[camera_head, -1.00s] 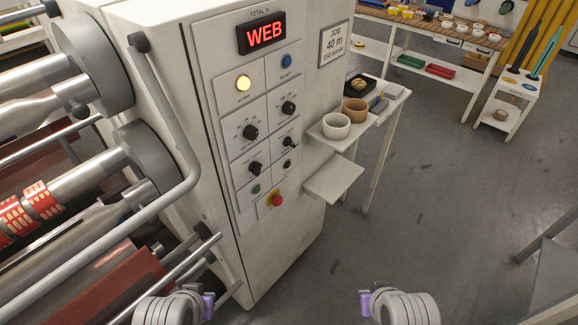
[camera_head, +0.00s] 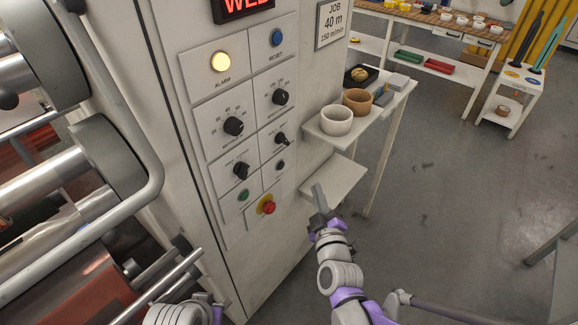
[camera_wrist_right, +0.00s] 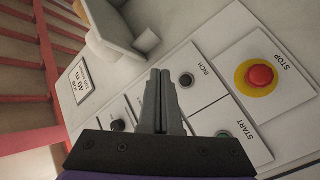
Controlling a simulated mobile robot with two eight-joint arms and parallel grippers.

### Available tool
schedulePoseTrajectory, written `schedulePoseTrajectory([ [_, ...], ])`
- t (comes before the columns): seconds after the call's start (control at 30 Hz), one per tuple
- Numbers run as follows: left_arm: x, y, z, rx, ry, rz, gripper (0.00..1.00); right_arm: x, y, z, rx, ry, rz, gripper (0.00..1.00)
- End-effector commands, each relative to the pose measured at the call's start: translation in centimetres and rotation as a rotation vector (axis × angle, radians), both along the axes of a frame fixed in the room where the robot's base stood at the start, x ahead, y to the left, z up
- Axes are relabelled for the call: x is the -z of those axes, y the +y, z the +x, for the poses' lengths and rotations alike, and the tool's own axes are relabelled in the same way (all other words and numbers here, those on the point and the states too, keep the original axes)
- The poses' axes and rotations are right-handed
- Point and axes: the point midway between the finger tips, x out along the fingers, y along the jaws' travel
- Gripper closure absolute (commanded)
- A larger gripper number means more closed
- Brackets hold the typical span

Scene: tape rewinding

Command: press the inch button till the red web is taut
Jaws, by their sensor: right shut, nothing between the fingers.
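The inch button (camera_head: 280,165) is a small dark button low on the cabinet's control panel. In the right wrist view the inch button (camera_wrist_right: 187,80) sits beside its INCH label, just right of my fingertips. My right gripper (camera_head: 318,190) is shut and empty, in front of the cabinet, to the right of and below the button. It also shows in the right wrist view (camera_wrist_right: 160,73), with both fingers together and apart from the button. The red web (camera_head: 85,292) shows at the lower left among the rollers; its tension is hard to judge. My left gripper is out of view; only part of that arm shows.
The red stop button (camera_head: 268,207) and green start button (camera_head: 243,194) lie close below the inch button. The alarm lamp (camera_head: 221,62) glows yellow. A side shelf (camera_head: 335,178) juts out near my right gripper. Metal rollers and a bent rail fill the left.

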Motion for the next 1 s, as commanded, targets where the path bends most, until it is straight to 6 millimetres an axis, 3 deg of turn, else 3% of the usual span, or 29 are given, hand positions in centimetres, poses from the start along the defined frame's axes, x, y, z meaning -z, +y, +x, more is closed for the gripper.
schedulePoseTrajectory([
  [0.2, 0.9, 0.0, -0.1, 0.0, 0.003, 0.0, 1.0, 0.6, 0.4, 0.6, 0.037, -0.09, -0.054, 1.0],
  [0.67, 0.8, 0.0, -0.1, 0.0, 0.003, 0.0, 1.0, 0.5, 0.6, 0.9, 0.04, -0.096, -0.058, 1.0],
  [1.0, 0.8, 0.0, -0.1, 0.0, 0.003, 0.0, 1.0, 0.6, 4.0, 3.3, 0.037, -0.095, -0.057, 1.0],
])
